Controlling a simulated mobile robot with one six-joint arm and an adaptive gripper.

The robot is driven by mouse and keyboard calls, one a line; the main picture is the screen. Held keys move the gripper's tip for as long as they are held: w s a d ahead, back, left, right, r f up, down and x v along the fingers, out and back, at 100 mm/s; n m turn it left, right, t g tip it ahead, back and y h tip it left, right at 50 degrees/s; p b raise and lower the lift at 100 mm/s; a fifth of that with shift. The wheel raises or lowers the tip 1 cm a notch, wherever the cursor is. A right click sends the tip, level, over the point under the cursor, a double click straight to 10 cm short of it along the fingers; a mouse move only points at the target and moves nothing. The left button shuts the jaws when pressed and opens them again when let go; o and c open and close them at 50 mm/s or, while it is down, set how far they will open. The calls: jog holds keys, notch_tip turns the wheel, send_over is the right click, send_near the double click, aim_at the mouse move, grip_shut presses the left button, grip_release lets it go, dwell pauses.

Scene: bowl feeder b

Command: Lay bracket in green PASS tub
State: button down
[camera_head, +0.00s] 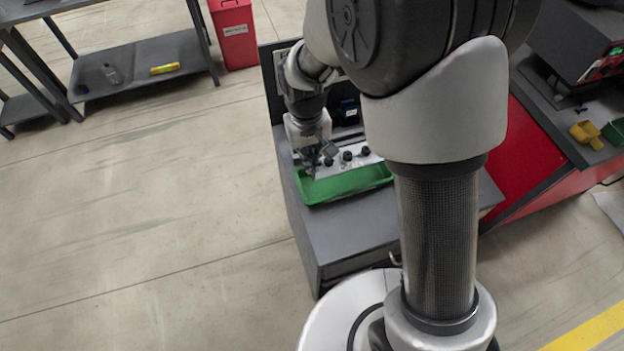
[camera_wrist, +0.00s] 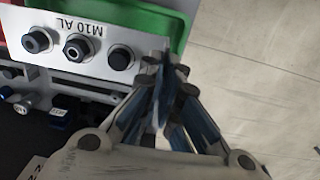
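The green tub (camera_head: 345,184) sits on the grey bench top in the head view, and its visible floor looks bare. Part of this tub (camera_wrist: 130,20) also shows at the top of the wrist view. My gripper (camera_head: 314,168) points down over the tub's back left end. In the wrist view my gripper's fingers (camera_wrist: 167,78) come close together just beside the panel's end. A thin dark grey piece sits between the fingertips; I cannot tell whether it is the bracket or part of the fingers. I make out no bracket elsewhere.
A pale panel (camera_wrist: 97,47) marked M10 AL, with three dark knobs, stands right behind the tub. A dark cabinet (camera_head: 348,232) carries the tub. A red bin (camera_head: 233,35) and a grey shelf (camera_head: 140,68) stand farther left. The left floor is clear.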

notch_tip(320, 180, down, 8)
jog(key=shift+f+b, duration=0.2)
jog(key=shift+b, duration=0.95)
jog(key=shift+f+b, duration=0.45)
jog(key=shift+f, duration=0.2)
jog(key=c, duration=1.8)
grip_release()
jog(key=shift+r, duration=0.15)
notch_tip(320, 180, up, 13)
jog(key=p, duration=0.5)
jog(key=shift+a, duration=0.2)
